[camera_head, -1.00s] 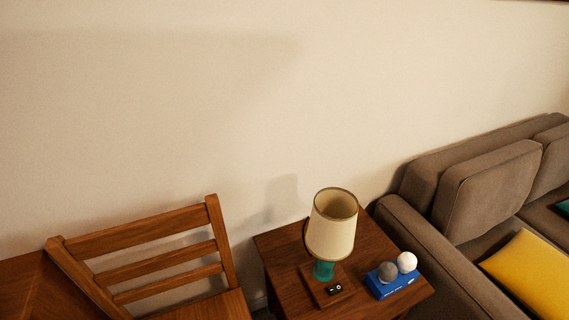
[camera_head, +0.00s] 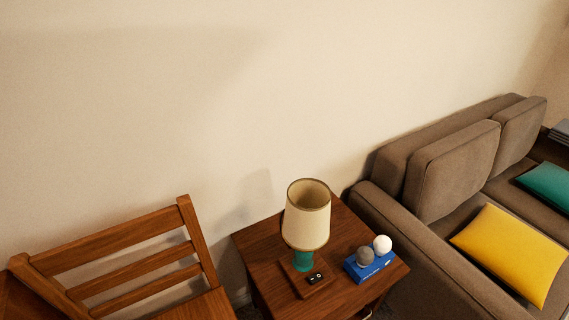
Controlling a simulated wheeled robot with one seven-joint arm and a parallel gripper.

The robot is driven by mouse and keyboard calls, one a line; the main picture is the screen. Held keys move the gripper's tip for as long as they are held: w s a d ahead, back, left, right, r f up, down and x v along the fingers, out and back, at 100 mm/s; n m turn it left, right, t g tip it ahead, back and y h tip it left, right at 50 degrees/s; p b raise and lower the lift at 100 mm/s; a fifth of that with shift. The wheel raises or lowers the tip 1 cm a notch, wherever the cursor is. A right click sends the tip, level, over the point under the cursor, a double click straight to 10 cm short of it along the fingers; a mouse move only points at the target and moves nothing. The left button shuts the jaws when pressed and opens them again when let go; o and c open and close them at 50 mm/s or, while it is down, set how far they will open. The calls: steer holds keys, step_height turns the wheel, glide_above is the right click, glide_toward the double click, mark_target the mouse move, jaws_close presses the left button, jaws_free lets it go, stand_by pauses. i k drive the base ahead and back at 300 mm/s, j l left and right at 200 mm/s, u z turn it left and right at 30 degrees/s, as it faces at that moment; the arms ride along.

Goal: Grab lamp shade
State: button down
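The lamp shade (camera_head: 306,216) is cream with a darker rim and open at the top. The lamp stands on a brown wooden side table (camera_head: 262,250) at the lower middle of the head view. My gripper is not in view, and nothing touches the shade.
A blue box (camera_head: 363,273) with a grey ball (camera_head: 365,256) and a white ball (camera_head: 382,244) sits right of the lamp. A wooden chair (camera_head: 120,268) stands left. A brown sofa (camera_head: 433,180) with a yellow cushion (camera_head: 508,254) is right. The wall is behind.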

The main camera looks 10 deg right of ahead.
mark_target(306, 226)
steer(key=i+j, duration=0.15)
steer(key=j, duration=0.15)
steer(key=i+j, duration=0.2)
steer(key=j, duration=0.15)
steer(key=i+j+z, duration=0.1)
steer(key=j, duration=0.2)
steer(key=i+j, duration=0.2)
steer(key=j, duration=0.15)
